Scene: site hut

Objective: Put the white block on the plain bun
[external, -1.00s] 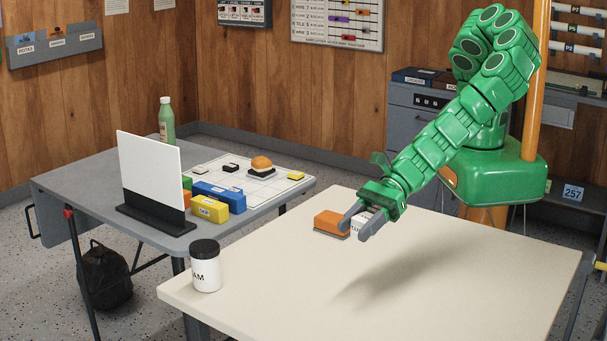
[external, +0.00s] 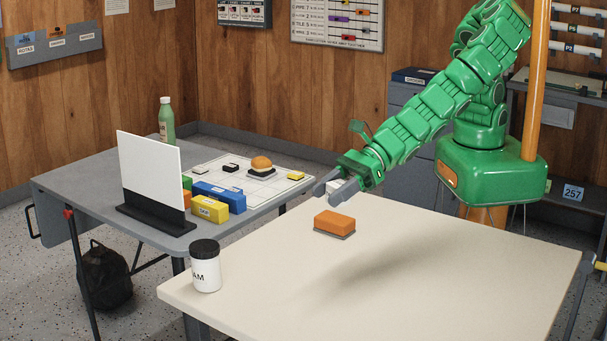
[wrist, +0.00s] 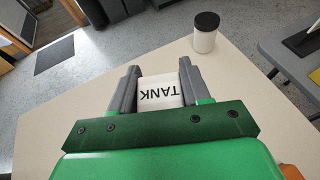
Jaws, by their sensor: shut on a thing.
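The white block (wrist: 160,92) is marked TANK and sits between my fingers in the wrist view. It also shows partly in the external view (external: 333,185), mostly hidden by the fingers. My gripper (external: 331,190) is shut on it and holds it above the far left part of the cream table, behind the orange block. A round golden-brown bun (external: 261,163) sits on a dark base on the white grid board, on the grey table to the left. I cannot tell whether it is the plain bun. My gripper (wrist: 158,74) is apart from it.
An orange block (external: 334,221) on a thin grey base lies on the cream table (external: 430,270). A black-lidded jar (external: 206,268) stands at its left edge. The grey table holds a white upright panel (external: 150,170), coloured blocks (external: 218,197), a green bottle (external: 166,120) and the grid board (external: 272,186).

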